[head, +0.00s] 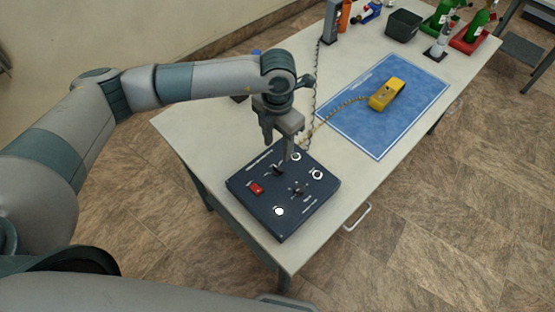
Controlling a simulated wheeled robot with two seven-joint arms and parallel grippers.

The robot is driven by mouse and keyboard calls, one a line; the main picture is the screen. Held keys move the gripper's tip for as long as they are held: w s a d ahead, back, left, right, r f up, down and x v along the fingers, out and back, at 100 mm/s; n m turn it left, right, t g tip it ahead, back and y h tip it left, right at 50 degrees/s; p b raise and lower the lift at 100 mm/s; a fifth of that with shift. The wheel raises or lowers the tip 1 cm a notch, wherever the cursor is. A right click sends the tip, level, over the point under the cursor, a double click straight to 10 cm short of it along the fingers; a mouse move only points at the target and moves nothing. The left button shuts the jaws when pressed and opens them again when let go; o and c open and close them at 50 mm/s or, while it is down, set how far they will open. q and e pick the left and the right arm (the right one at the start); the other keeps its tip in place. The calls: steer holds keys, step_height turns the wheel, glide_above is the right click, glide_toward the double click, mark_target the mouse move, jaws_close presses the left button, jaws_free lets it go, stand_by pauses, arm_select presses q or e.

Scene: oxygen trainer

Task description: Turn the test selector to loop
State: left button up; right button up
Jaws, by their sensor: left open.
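A dark blue test panel (252,203) lies on the near end of the white table. On its face are a red switch (257,188), a dark knob (299,189) at the middle right, and several round white-ringed fittings. The labels are too small to read, so I cannot tell which control is the selector or where it points. My left gripper (284,158) points down over the far part of the panel, open, and hides some of it. I cannot tell whether its fingers touch a control. My right gripper is not in view.
A coiled cord runs from the panel area to a yellow handheld device (387,94) on a blue mat (345,118). Green bottles (479,22), a dark bin (404,24) and a grey stand (331,22) are at the far end. Bare table (200,130) lies left of the panel.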

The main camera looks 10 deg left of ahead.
mark_target(278, 168)
arm_select(q)
step_height(278, 168, down, 8)
steer(key=p, duration=0.3)
steer(key=shift+f, duration=0.9)
steer(key=c, duration=1.1)
